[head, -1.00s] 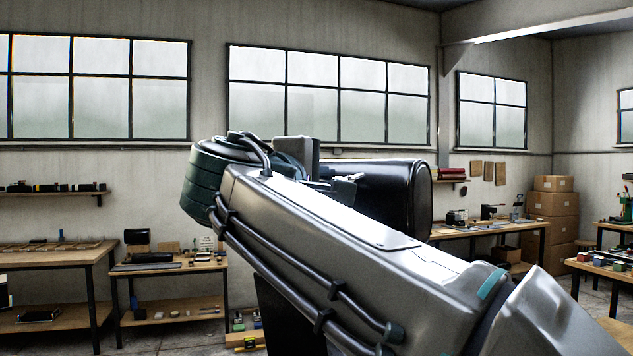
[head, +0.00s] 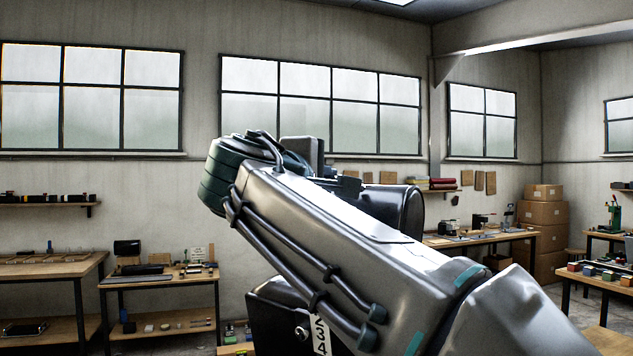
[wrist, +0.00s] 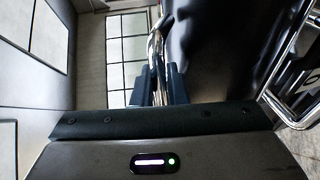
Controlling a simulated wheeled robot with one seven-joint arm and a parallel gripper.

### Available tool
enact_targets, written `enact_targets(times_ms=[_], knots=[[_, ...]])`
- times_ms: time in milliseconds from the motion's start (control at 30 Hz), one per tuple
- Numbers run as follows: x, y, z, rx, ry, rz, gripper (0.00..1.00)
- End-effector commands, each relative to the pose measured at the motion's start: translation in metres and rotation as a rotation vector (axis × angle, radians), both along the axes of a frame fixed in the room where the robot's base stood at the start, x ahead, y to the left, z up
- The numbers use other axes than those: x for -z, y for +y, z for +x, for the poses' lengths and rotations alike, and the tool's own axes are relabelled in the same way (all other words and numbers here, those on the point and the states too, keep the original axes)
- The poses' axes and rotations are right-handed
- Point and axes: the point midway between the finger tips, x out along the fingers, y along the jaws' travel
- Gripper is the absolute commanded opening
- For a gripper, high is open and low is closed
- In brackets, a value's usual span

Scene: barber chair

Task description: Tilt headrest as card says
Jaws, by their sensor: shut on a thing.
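The black, glossy headrest (head: 405,210) shows only in part in the head view, behind my arm. In the wrist view a smooth black padded surface (wrist: 220,45) fills the upper right, probably the same headrest. My gripper (wrist: 159,85) is shut on a thin metal lever-like part (wrist: 155,45) beside that surface. The jaws hide most of what they hold. In the head view a white strip with the numbers 2, 3, 4 (head: 320,336) stands beside a dark block with a round knob (head: 302,332). A small white card (head: 197,254) stands on the left bench; its writing is too small to read.
Chrome tubing (wrist: 292,95) bends close to the right of my gripper in the wrist view. A workbench (head: 165,275) stands at the left, and another bench (head: 480,238) with stacked boxes (head: 541,228) stands at the back right. My arm blocks the middle of the head view.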

Motion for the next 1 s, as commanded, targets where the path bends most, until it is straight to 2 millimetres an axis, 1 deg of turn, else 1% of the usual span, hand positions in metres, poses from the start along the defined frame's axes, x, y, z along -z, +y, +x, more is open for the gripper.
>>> enact_targets(times_ms=[367,400,467,500,733,833,933,1000], knots=[[-0.002,-0.001,0.0,0.002,-0.004,0.0,0.0],[-0.002,-0.001,0.0,0.002,-0.004,0.0,0.15],[-0.002,-0.001,0.0,0.001,-0.004,0.001,0.32],[-0.002,-0.001,0.0,0.001,-0.004,0.0,0.33],[-0.001,0.0,0.0,-0.001,-0.001,0.0,0.33],[0.0,0.002,-0.003,-0.002,-0.001,0.0,0.33],[0.0,0.008,-0.013,-0.004,-0.001,0.001,0.33],[0.001,0.015,-0.025,-0.005,-0.002,0.001,0.33]])
